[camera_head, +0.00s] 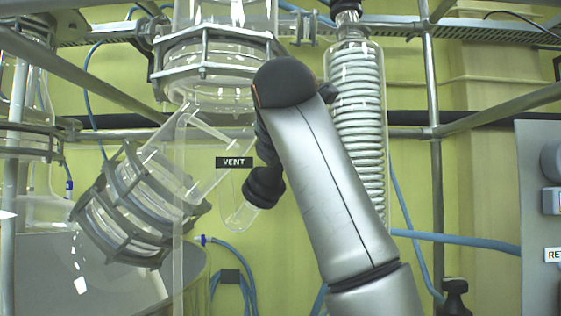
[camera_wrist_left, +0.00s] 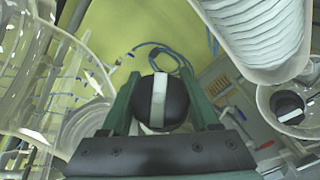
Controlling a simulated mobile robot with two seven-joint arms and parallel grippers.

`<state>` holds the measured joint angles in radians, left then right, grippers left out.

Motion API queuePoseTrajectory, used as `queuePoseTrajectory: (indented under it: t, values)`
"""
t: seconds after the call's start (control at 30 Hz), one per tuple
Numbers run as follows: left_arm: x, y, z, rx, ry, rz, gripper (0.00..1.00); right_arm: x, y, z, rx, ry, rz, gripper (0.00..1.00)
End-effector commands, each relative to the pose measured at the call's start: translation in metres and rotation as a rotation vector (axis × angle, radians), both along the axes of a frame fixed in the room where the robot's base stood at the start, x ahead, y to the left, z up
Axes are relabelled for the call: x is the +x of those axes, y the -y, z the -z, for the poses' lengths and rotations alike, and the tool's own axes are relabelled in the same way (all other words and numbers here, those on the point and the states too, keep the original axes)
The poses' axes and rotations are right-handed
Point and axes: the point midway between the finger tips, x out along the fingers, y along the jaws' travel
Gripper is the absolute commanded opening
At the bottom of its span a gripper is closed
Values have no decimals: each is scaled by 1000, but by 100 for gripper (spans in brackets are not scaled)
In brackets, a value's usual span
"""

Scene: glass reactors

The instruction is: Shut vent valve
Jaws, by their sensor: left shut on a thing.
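A round black knob (camera_wrist_left: 175,103) with a white stripe across its face is in the middle of the left wrist view. The stripe runs nearly upright in that picture. My left gripper (camera_wrist_left: 158,82) has its green fingers on either side of the knob and is shut on it. In the head view a black VENT label (camera_head: 234,162) hangs beside clear glass tubing (camera_head: 238,210). A grey arm link of mine crosses the middle of that view, and neither gripper's fingers can be seen there. My right gripper is in neither view.
A clear coil condenser (camera_head: 357,110) stands right of the arm link. A glass vessel (camera_head: 215,65) is above, and a tilted, clamped glass joint (camera_head: 135,205) is at left. Metal rails, a post (camera_head: 436,200) and blue hoses (camera_head: 455,240) surround the space. A grey panel (camera_head: 540,220) is at far right.

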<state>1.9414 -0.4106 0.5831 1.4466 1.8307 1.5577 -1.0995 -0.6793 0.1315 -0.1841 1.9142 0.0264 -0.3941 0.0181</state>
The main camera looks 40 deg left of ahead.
Motion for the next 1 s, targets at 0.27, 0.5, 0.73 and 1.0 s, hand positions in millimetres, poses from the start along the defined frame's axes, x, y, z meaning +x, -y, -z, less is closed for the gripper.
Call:
queuePoseTrajectory:
  t: [0.27,0.5,0.73,1.0]
  values:
    - [1,4,1,15,-184,189,6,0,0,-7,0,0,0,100]
    - [0,6,5,30,-337,340,6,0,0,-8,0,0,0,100]
    - [0,9,8,42,-455,456,6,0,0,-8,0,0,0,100]
    - [-1,10,10,49,-535,533,6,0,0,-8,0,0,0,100]
